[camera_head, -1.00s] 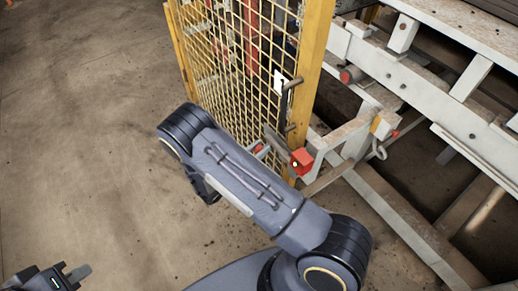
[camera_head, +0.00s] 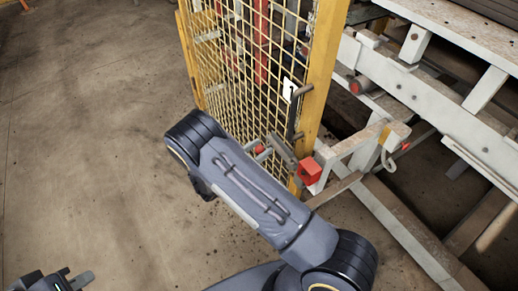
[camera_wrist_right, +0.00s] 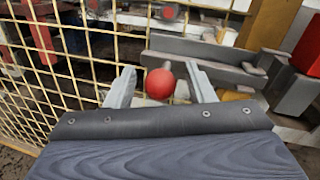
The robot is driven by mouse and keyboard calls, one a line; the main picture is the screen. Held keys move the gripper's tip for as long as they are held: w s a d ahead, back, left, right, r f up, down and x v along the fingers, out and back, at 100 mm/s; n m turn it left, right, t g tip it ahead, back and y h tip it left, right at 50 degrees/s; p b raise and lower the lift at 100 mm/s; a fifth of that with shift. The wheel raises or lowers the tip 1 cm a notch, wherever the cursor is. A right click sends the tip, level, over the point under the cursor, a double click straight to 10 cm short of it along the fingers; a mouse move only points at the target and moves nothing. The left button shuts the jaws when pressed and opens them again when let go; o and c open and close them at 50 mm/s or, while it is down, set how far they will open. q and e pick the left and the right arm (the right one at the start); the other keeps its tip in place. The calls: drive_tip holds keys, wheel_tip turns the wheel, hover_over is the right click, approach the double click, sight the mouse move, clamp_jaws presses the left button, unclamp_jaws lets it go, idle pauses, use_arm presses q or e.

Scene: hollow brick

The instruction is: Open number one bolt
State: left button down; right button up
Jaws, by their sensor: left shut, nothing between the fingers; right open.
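A red ball knob (camera_wrist_right: 160,83) sits between the spread fingers of my open right gripper (camera_wrist_right: 160,82) in the wrist view. I cannot tell if the fingers touch it. A grey metal bar (camera_wrist_right: 205,60) lies just behind. In the head view a small red knob (camera_head: 261,149) shows by the grey bar (camera_head: 282,150) at the yellow mesh gate (camera_head: 245,70). My right forearm hides the right gripper there. A white plate marked 1 (camera_head: 288,88) hangs on the gate above the bar. My left gripper (camera_head: 76,281) is shut and empty at the bottom left.
A red block (camera_head: 310,173) sits right of the grey bar, by the yellow post (camera_head: 325,60). White steel beams (camera_head: 430,95) fill the right side. The concrete floor (camera_head: 80,140) on the left is clear.

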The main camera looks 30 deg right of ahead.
drive_tip(key=v, duration=0.8)
drive_tip(key=shift+b, duration=0.3)
drive_tip(key=shift+d+r, duration=0.1)
